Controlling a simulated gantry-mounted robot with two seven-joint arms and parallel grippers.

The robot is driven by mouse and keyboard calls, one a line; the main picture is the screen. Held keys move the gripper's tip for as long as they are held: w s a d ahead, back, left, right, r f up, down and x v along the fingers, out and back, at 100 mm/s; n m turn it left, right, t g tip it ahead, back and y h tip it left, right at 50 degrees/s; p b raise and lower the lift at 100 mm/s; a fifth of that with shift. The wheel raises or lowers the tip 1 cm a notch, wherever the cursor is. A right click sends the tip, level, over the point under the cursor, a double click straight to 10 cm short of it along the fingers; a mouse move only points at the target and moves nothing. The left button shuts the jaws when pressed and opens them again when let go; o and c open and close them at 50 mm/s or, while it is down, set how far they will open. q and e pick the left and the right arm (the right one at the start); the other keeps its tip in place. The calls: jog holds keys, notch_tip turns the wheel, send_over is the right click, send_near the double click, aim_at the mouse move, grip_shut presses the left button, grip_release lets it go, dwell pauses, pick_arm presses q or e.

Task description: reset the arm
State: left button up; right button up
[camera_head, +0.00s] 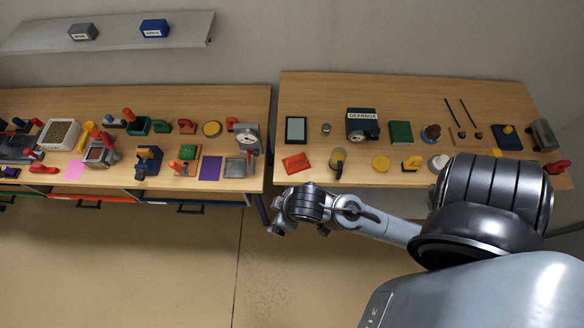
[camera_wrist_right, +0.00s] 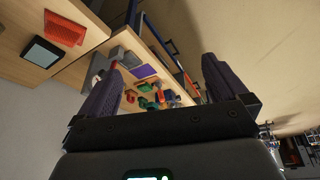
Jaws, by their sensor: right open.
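My right arm (camera_head: 388,228) reaches in from the right in the head view. Its gripper (camera_head: 280,212) hangs over the floor in front of the gap between the two tables. In the right wrist view the gripper (camera_wrist_right: 160,76) is open, its dark fingers wide apart with nothing held between them. The left table's things show beyond the fingers, apart from them. My left arm and gripper are in neither view.
The left table (camera_head: 262,100) and right table (camera_head: 300,85) hold many small items. A shelf (camera_head: 115,35) hangs at the back left. The floor (camera_head: 120,260) in front is clear.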

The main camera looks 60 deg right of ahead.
jog(key=shift+s+d+r+g, duration=0.2)
jog(key=shift+s+r, duration=0.15)
jog(key=shift+s, duration=0.4)
jog(key=shift+s+d+r+g, duration=0.1)
jog(key=shift+s+d+r, duration=0.15)
jog(key=shift+s, duration=0.5)
jog(key=shift+a, duration=0.1)
